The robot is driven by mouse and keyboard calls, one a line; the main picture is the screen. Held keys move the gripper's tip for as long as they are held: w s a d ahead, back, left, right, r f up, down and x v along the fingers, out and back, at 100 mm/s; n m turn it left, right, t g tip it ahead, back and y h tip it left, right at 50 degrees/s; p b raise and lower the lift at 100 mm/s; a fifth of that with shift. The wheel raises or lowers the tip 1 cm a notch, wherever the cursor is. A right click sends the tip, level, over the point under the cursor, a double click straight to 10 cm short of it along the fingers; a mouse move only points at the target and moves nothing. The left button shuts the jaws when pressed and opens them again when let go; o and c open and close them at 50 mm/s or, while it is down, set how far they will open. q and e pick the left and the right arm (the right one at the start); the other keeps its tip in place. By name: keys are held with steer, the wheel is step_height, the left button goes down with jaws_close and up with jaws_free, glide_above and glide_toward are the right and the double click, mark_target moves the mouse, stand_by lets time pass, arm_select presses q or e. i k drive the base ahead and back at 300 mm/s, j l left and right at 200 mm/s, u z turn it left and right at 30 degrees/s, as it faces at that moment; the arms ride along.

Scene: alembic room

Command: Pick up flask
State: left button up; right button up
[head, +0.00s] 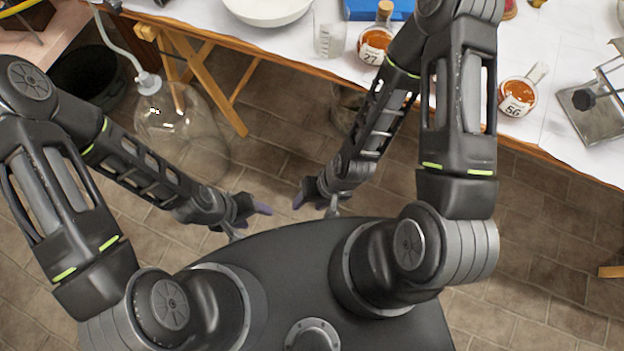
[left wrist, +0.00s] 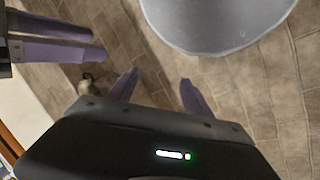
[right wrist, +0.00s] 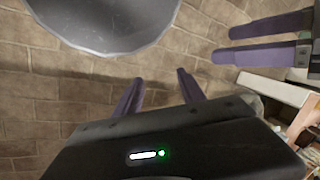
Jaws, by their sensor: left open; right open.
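A round flask with orange contents, a cork and a label "27" (head: 374,44) stands on the white-topped table in the head view. Another orange flask, labelled "56" (head: 517,96), lies or leans further right on the same table; I cannot tell which. My left gripper (head: 262,209) and right gripper (head: 299,200) hang low in front of my body, well short of the table and apart from both flasks. Both are empty. Their purple fingers show spread in the left wrist view (left wrist: 158,80) and right wrist view (right wrist: 160,78). Neither wrist view shows a flask clearly.
The table (head: 450,125) runs along the top of the head view. It holds a white bowl (head: 266,10), a clear beaker (head: 329,36) and a metal stand (head: 598,110). A large glass vessel (head: 182,135) is on the floor at left. Tiled floor lies between me and the table.

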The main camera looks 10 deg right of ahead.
mark_target(517, 96)
steer(key=z, duration=2)
steer(key=u, duration=1.4)
steer(key=z, duration=1.4)
steer(key=l+z, duration=0.1)
steer(key=l, duration=0.15)
